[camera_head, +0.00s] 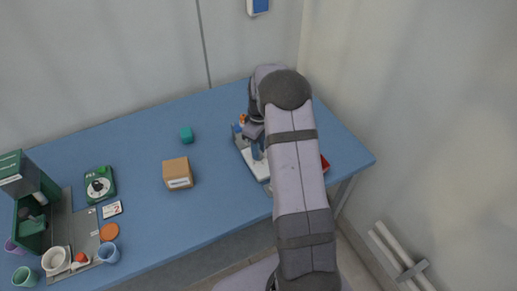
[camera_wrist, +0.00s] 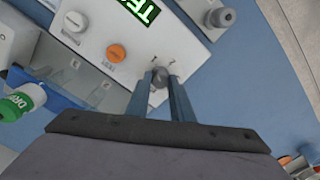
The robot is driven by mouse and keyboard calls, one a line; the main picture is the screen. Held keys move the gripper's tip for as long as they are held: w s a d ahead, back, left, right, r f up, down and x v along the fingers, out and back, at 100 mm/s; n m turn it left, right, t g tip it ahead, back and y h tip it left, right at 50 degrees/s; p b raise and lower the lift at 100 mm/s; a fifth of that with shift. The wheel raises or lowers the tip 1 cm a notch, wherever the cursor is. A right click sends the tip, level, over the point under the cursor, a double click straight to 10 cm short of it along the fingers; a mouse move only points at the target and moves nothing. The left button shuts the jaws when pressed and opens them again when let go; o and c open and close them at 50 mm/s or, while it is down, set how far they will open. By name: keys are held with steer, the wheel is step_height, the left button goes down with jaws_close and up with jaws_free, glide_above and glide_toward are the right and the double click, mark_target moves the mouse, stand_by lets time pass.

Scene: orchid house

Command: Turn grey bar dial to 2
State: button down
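An orange knob (camera_wrist: 115,52) and a lit green display (camera_wrist: 142,9) share the panel. A grey knob (camera_wrist: 222,17) stands at its upper right. A cardboard box (camera_head: 178,174) and teal cube (camera_head: 186,134) stand apart on the blue table.

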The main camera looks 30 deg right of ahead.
steer(key=shift+m, duration=0.3)
steer(key=m, duration=1.1)
steer(key=shift+b, duration=0.3)
stand_by(0.3)
steer(key=c, duration=1.6)
jaws_free()
steer(key=shift+o, duration=0.2)
steer(key=shift+r, duration=0.1)
steer(key=shift+s+d+r+b, duration=0.1)
steer(key=shift+r+b, duration=0.45)
steer(key=shift+r, duration=1.3)
steer(key=shift+d+r+b, duration=0.1)
steer(key=shift+r+b, duration=0.4)
steer(key=shift+r, duration=1.3)
